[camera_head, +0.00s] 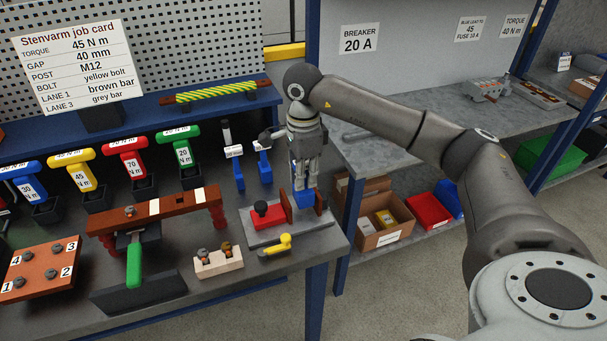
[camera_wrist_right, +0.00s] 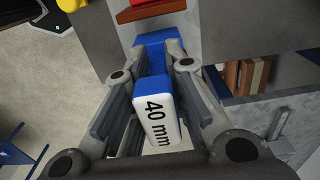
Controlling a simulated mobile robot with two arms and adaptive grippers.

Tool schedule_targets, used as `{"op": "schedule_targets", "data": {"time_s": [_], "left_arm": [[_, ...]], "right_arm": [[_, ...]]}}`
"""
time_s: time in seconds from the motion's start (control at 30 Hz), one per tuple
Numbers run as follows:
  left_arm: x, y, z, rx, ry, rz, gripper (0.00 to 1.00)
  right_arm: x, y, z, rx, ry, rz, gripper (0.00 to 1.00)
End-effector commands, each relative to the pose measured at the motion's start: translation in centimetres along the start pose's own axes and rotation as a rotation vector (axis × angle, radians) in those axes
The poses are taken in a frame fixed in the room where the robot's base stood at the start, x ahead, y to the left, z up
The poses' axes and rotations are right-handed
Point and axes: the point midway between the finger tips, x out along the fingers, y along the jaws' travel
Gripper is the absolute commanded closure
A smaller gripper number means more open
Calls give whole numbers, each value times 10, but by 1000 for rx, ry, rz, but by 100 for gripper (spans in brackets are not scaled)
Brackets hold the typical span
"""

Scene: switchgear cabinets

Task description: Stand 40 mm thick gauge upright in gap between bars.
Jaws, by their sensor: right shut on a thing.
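My right gripper (camera_head: 304,172) points down over the grey fixture plate (camera_head: 268,236) on the bench. It is shut on the 40 mm gauge (camera_head: 304,198), whose blue lower end shows between two brown bars, the left one (camera_head: 286,205) and the right one (camera_head: 319,201). The gauge looks upright. Whether its foot touches the plate is hidden. In the right wrist view the fingers (camera_wrist_right: 157,88) flank the gauge, its white "40 mm" label (camera_wrist_right: 158,122) faces the camera, and one brown bar (camera_wrist_right: 150,12) lies beyond its blue foot. My left gripper is not in view.
A red block (camera_head: 267,214) sits left of the bars and a yellow handle (camera_head: 275,245) in front. Two other blue gauges, one (camera_head: 238,172) and another (camera_head: 264,163), stand behind left. The job card (camera_head: 78,60) reads gap 40 mm. The bench's right edge is close.

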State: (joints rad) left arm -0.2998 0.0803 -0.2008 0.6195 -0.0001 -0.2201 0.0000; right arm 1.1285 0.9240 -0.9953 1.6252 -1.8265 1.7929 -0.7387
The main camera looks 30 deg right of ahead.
Motion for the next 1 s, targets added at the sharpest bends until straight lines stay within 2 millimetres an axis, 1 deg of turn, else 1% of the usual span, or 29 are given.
{"op": "schedule_targets", "data": {"time_s": [1.0], "left_arm": [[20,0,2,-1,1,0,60]], "right_arm": [[26,0,0,0,0,0,100]]}}
